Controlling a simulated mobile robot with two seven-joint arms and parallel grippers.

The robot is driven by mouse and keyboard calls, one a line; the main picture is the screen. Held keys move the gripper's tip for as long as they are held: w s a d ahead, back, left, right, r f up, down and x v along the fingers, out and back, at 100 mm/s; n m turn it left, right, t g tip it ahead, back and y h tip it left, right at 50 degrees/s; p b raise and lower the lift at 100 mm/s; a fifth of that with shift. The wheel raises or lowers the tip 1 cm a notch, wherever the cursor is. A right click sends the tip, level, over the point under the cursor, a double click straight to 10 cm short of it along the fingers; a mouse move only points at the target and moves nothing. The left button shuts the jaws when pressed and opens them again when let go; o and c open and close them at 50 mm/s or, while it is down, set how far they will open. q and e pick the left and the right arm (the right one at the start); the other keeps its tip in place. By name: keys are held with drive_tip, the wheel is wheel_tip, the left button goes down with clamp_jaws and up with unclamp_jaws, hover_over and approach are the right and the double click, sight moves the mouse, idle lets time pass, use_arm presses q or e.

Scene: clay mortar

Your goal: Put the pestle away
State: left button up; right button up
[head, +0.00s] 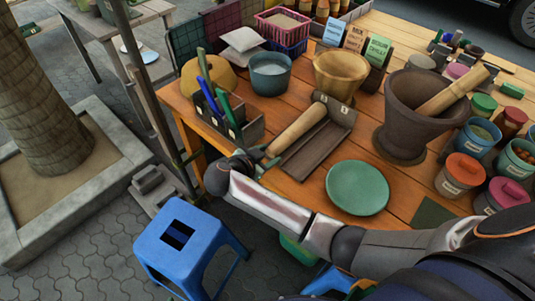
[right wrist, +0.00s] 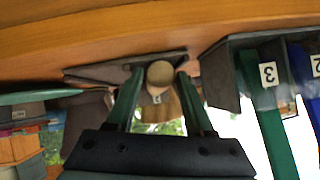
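A wooden pestle (head: 296,130) lies along the left side of a dark tray (head: 312,156) at the table's left front edge. My right gripper (head: 264,162) is at the pestle's near end. In the right wrist view my right gripper (right wrist: 157,88) has its two green fingers apart, with the pestle's rounded end (right wrist: 160,75) between them and small gaps showing on both sides. A second wooden pestle (head: 453,92) leans in the dark clay mortar (head: 408,122), its lower end hidden inside. My left gripper is not in view.
A dark pen box (head: 224,122) with green and blue markers stands left of the tray. A green plate (head: 357,188) lies to its right, and several lidded pots (head: 460,174) crowd the right side. A blue stool (head: 190,240) stands below the table edge.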

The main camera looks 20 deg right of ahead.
drive_tip(key=o, duration=0.4)
drive_tip(key=shift+f, duration=0.1)
drive_tip(key=shift+s, duration=0.1)
drive_tip(key=shift+f, duration=0.1)
drive_tip(key=shift+c, duration=0.4)
drive_tip(key=shift+o, duration=0.9)
drive_tip(key=shift+s, duration=0.1)
